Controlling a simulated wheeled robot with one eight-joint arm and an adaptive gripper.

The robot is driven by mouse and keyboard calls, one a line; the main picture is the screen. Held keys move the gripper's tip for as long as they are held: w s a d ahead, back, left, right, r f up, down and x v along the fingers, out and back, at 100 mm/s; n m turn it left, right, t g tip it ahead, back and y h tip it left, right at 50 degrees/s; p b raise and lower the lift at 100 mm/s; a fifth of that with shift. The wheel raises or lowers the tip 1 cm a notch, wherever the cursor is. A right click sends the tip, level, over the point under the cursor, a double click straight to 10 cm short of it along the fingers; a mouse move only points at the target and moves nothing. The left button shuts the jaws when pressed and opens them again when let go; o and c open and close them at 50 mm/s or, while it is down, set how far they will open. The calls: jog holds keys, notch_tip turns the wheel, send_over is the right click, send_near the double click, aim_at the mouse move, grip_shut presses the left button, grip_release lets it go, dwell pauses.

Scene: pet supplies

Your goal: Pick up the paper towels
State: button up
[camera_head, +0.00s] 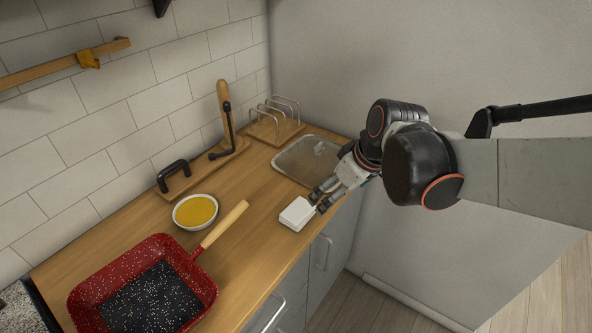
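A small white block-shaped item (297,213), which may be the paper towels, is at the front edge of the wooden counter (247,251). No roll or lettering shows on it. My gripper (319,202) reaches in from the right and points down and left. Its two dark fingers are apart, with their tips right by the right corner of the white item. I cannot tell whether they touch it.
The wall bounds the back.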

jog(key=w+a+n+g+p, duration=0.1)
jog(key=w+a+n+p, duration=0.1)
jog(key=w+a, duration=0.15)
jog(key=b, duration=0.2)
send_over(299, 210)
jog(key=s+d, duration=0.1)
jog(key=d, duration=0.1)
jog(key=shift+n+y, duration=0.4)
notch_tip(299, 210, down, 9)
jog(key=shift+d+f, duration=0.1)
jog(key=b+x, duration=0.1)
jog(key=x, duration=0.1)
jog(key=b+x, duration=0.1)
jog(key=x, duration=0.2)
jog(key=shift+s+a+b, duration=0.15)
jog(key=shift+a+b, duration=0.1)
jog(key=shift+b, duration=0.15)
jog(key=c, duration=0.8)
jog(key=shift+c, duration=0.2)
